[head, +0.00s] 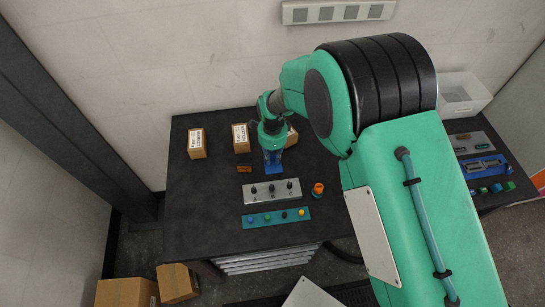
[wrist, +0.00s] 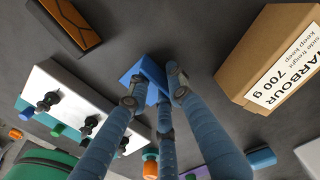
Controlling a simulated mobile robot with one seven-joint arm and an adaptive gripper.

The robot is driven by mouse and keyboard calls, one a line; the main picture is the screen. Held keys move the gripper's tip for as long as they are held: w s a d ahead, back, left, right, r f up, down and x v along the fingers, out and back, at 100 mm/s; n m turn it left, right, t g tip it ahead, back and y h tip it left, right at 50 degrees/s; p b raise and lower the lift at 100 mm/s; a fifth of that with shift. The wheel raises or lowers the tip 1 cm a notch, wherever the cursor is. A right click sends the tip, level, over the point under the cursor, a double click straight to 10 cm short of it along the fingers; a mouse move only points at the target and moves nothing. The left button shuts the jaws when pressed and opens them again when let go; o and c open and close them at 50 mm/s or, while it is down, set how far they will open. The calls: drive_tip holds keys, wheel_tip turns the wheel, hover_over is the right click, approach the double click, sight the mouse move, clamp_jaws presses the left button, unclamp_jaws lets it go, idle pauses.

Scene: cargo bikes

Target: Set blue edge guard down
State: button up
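The blue edge guard (wrist: 149,76) is a small angled blue piece between my fingertips in the wrist view. My gripper (wrist: 157,88) is shut on it, with fingers on both sides. In the head view my gripper (head: 272,158) points down over the dark table (head: 205,215), and the blue edge guard (head: 274,169) shows just below the fingers. It is at or very close to the table top; I cannot tell whether it touches. The fingers hide part of it.
Cardboard boxes (head: 196,143) (head: 241,138) stand behind; one is close beside my gripper. An orange-brown block (head: 243,168) lies left. A grey knob panel (head: 271,190), teal strip (head: 277,218) and orange cylinder (head: 318,189) lie in front. The table's left side is clear.

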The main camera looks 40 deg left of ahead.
sight(273, 161)
idle(0.3)
wheel_tip(273, 161, up, 12)
drive_tip(key=p, duration=0.1)
drive_tip(key=shift+r, duration=0.2)
idle(0.5)
idle(0.5)
